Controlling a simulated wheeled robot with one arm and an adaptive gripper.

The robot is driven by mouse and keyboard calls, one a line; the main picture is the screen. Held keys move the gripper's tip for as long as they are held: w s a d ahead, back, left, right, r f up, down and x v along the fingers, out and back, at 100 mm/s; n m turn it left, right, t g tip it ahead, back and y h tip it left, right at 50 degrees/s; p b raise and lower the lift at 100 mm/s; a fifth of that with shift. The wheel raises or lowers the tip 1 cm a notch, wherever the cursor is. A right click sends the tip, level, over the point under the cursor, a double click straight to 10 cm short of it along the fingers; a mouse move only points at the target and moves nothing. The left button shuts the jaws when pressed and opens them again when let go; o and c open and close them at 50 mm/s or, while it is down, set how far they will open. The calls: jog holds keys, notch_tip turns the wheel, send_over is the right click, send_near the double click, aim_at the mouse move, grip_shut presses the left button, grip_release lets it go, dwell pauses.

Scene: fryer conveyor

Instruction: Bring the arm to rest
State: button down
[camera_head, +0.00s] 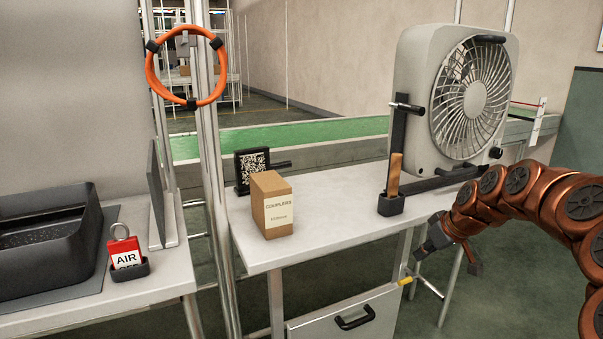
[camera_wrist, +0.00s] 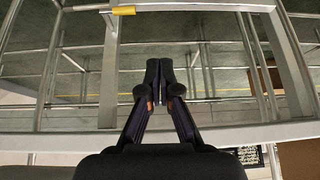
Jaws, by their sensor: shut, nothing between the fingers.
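My gripper (camera_head: 424,253) is at the end of my copper-coloured arm, which reaches in from the right edge in the head view. It hangs just off the right front end of the workbench (camera_head: 340,231), over the floor. In the wrist view my gripper (camera_wrist: 157,68) has its black fingers together, with nothing held. Below the fingers in that picture the pale frame of the bench (camera_wrist: 60,145) crosses the view.
A box fan (camera_head: 416,80) stands on the bench near my arm. A brown couplers box (camera_head: 270,215) and a QR stand (camera_head: 243,166) are further left. A drawer (camera_head: 310,325) is below the bench. A black bin (camera_head: 40,262) and red air tag (camera_head: 124,254) are at left.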

jog(key=s+a+r+g+p, duration=0.3)
jog(key=s+a+r+p, duration=1.1)
jog(key=s+r, duration=0.25)
jog(key=s+r+m+g+h+p, duration=0.1)
jog(key=s+r+m+g+p, duration=0.1)
jog(key=s+r+p, duration=0.3)
jog(key=s+r+m+g+h+p, duration=0.1)
jog(key=s+r+p, duration=0.4)
jog(key=s+p, duration=0.6)
jog(key=s+m+g, duration=0.1)
jog(key=s+m, duration=0.1)
jog(key=s, duration=0.7)
jog(key=shift+s+h+p, duration=0.2)
jog(key=shift+h+p, duration=0.15)
jog(key=shift+h, duration=0.05)
jog(key=shift+d, duration=0.1)
